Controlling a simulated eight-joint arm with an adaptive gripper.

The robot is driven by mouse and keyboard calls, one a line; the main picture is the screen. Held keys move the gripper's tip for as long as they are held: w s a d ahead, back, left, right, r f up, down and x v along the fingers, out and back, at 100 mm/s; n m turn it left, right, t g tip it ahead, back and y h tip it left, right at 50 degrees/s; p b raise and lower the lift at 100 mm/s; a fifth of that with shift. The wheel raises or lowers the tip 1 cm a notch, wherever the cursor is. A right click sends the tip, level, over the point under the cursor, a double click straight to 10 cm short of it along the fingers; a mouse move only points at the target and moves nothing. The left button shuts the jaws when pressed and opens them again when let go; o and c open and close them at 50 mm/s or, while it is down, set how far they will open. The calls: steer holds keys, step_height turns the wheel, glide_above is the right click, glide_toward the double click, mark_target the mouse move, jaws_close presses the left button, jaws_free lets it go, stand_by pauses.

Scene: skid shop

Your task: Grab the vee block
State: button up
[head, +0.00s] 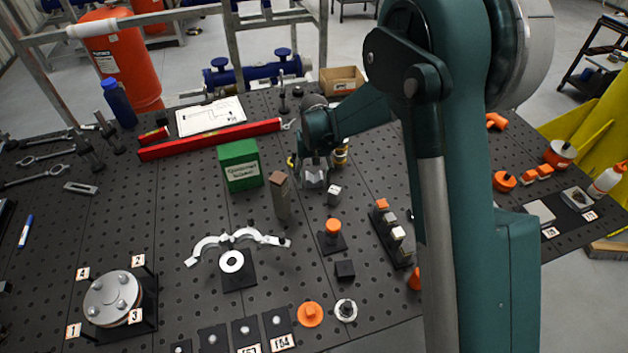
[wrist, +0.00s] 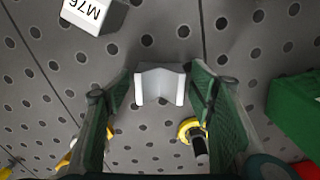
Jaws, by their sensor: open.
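The vee block (wrist: 160,84) is a light grey metal block with a V-shaped notch, standing on the dark perforated table. In the wrist view it lies between the tips of my two green fingers (wrist: 161,92). The fingers are open, with a small gap visible on each side of the block. In the head view my gripper (head: 316,162) reaches down over the vee block (head: 315,180), which shows just below the fingers and is partly hidden by them.
A small block marked M76 (wrist: 95,14) stands close by. A yellow-and-black item (wrist: 192,134) sits near one finger. A green box (head: 239,165) and a tall brown-topped block (head: 279,195) stand left of my gripper. A red level (head: 210,139) lies behind.

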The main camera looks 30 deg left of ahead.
mark_target(314, 179)
steer(key=c, duration=1.3)
steer(key=shift+o, duration=0.2)
steer(key=shift+r, duration=0.1)
step_height(314, 179, up, 10)
